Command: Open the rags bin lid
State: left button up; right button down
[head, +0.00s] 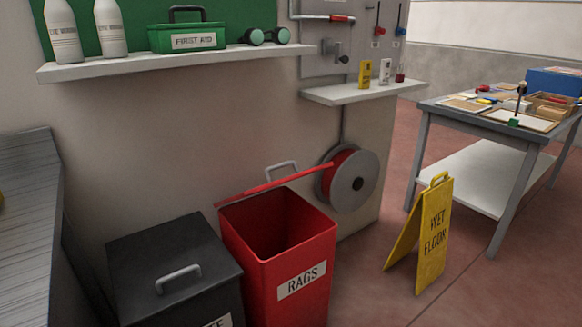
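The red rags bin (303,258) stands on the floor at the lower middle of the head view, with a white label reading RAGS on its front. Its top is uncovered and I see into its dark red inside. Its red lid (262,187) stands open at the back, seen nearly edge-on as a thin slanted strip. The lid's grey handle (283,166) shows just beyond that strip. Neither of my grippers is in view.
A dark bin (172,250) with a closed, handled lid stands close to the left. A hose reel (354,181) hangs behind. A yellow wet floor sign (432,235) stands to the right, before a workbench (480,120). Wall shelves (180,60) jut out above.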

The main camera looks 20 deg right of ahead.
aim_at(270, 184)
jog(key=i+l+u, duration=0.15)
jog(key=l, duration=0.25)
jog(key=l+u, duration=0.15)
jog(key=l, duration=0.25)
jog(key=i+l+u, duration=0.15)
jog(key=l, duration=0.3)
